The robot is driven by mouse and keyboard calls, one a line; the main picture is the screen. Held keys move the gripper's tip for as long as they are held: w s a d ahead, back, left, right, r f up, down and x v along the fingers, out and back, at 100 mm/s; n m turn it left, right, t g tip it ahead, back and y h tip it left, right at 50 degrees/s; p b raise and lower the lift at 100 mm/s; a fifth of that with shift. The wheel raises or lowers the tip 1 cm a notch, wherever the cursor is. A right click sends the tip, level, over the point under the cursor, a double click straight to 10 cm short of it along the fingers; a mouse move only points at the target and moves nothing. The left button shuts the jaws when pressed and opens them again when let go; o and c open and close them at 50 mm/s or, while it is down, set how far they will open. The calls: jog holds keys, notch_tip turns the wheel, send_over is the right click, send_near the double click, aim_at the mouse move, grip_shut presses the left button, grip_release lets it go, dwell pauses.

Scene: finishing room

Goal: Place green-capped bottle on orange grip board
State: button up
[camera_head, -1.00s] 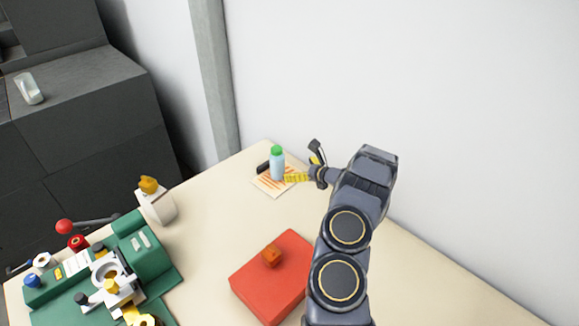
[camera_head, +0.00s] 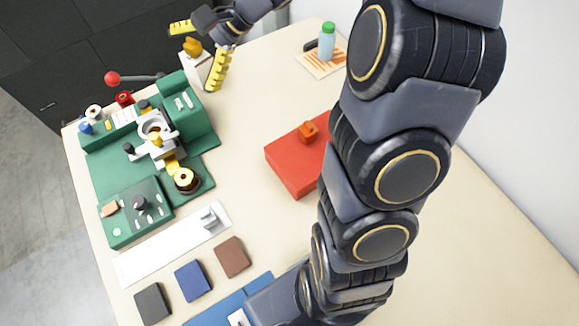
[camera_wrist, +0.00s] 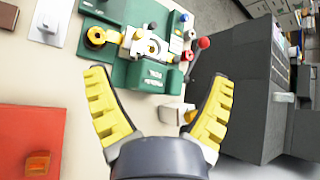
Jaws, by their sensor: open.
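The pale blue bottle with the green cap (camera_head: 327,42) stands upright on a cream board with orange stripes (camera_head: 323,68) at the back of the table, near the wall. Nothing of mine touches it. My gripper (camera_head: 200,48) is well to the left of the bottle, at the back left of the table. Its two yellow ridged fingers are spread apart and empty; they also show in the wrist view (camera_wrist: 160,80). The bottle and the striped board are not in the wrist view.
A white container with an orange-yellow top (camera_head: 193,47) stands by my fingers. A green machine (camera_head: 185,110) with a red-knobbed lever is at left. A red block (camera_head: 290,165) bears a small orange piece (camera_head: 308,131). A dark object (camera_head: 310,45) lies beside the bottle.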

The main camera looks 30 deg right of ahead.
jog(key=s+a+r+n+g+h, duration=0.25)
jog(key=s+a+n, duration=0.25)
jog(key=s, duration=0.5)
jog(key=s+d+n+g+h, duration=0.1)
jog(key=s+n+h, duration=0.1)
jog(key=s, duration=0.4)
jog(key=s+d+f+n+g+h, duration=0.1)
jog(key=s+d+n+h, duration=0.1)
jog(key=s, duration=0.4)
jog(key=s+d+n+g+h, duration=0.1)
jog(key=s+d+n+h, duration=0.1)
jog(key=s+n, duration=0.3)
jog(key=shift+s+d+f+h, duration=0.2)
jog(key=shift+s+d+h, duration=0.05)
jog(key=shift+s+h, duration=0.5)
